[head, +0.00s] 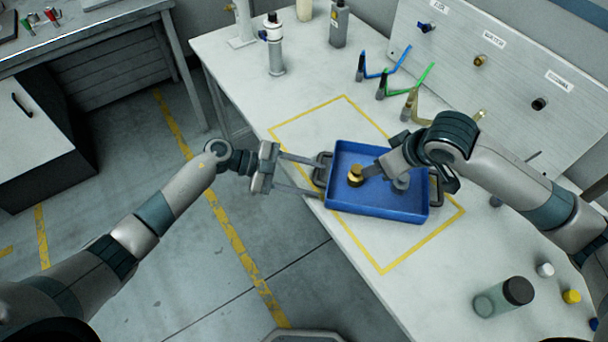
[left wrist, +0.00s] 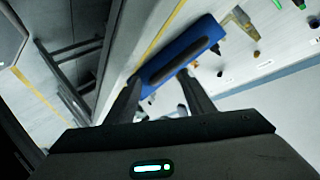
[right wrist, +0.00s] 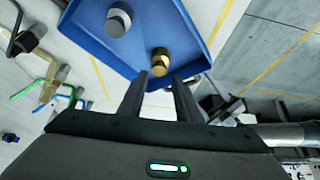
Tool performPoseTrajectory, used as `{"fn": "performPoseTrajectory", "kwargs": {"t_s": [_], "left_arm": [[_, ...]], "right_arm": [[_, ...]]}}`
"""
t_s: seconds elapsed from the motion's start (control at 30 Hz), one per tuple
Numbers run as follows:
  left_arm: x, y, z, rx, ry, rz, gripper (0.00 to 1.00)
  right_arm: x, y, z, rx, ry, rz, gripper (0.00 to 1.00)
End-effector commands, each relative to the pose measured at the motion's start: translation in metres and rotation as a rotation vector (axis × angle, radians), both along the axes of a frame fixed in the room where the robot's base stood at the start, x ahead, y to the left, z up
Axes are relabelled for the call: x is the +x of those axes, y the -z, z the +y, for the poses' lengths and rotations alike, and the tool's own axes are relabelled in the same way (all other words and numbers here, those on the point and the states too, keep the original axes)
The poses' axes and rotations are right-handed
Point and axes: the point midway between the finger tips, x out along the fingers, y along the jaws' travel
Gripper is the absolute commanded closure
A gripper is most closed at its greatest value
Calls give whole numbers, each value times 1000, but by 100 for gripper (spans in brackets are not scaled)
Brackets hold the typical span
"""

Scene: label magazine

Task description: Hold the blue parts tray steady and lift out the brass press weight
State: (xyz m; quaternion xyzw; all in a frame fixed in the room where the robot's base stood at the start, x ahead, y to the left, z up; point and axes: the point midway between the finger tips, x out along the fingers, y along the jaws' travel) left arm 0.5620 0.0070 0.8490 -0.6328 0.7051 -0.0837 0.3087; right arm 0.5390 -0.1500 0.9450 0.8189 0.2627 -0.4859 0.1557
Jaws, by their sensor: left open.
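The blue parts tray (head: 385,212) stands on the white table inside a yellow outline. The brass press weight (head: 355,182) sits in its left half; in the right wrist view the weight (right wrist: 160,60) lies just ahead of my right fingertips. My right gripper (right wrist: 160,80) is open and empty, above the tray; in the head view its arm covers part of the tray. My left gripper (head: 318,176) is open at the tray's left dark handle (head: 321,168), with a finger on either side. In the left wrist view the handle (left wrist: 175,62) lies ahead between the fingers; I cannot tell contact.
A grey weight (right wrist: 118,18) also sits in the tray. Coloured hooked tools (head: 385,75) and a labelled panel (head: 500,60) stand behind. A dark-capped bottle (head: 500,297) and small caps (head: 571,296) lie front right.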

Motion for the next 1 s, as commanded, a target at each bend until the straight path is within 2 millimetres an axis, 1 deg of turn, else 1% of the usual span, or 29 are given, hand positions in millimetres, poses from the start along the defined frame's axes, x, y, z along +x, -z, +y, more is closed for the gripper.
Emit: {"fn": "performPoseTrajectory", "kwargs": {"t_s": [0.17, 0.2, 0.27, 0.3, 0.4, 0.67, 0.7, 0.77, 1.0], "left_arm": [[0, 0, 0, 0, 0, 0, 51], [0, 0, 0, 0, 0, 0, 54], [0, 0, 0, 0, 0, 0, 68], [0, 0, 0, 1, 1, 0, 78], [0, 0, 0, 1, 0, 1, 100], [0, 1, 1, 2, -2, 2, 100], [0, 1, 1, 2, -2, 2, 100], [0, 2, 1, 3, -3, 3, 100], [0, 2, 1, 3, -3, 3, 100]], "right_arm": [[0, 0, 0, 0, 0, 0, 69], [0, 0, 0, 0, 0, 0, 69], [0, 0, 0, 0, 0, 0, 69], [0, 0, 0, 0, 0, 0, 69], [0, 0, 0, 0, 0, 0, 69], [0, 0, 0, 0, 0, 0, 69], [0, 0, 0, 0, 0, 0, 59], [0, 0, 0, -2, -2, 1, 45], [8, 2, 6, -52, -64, 32, 44]]}}
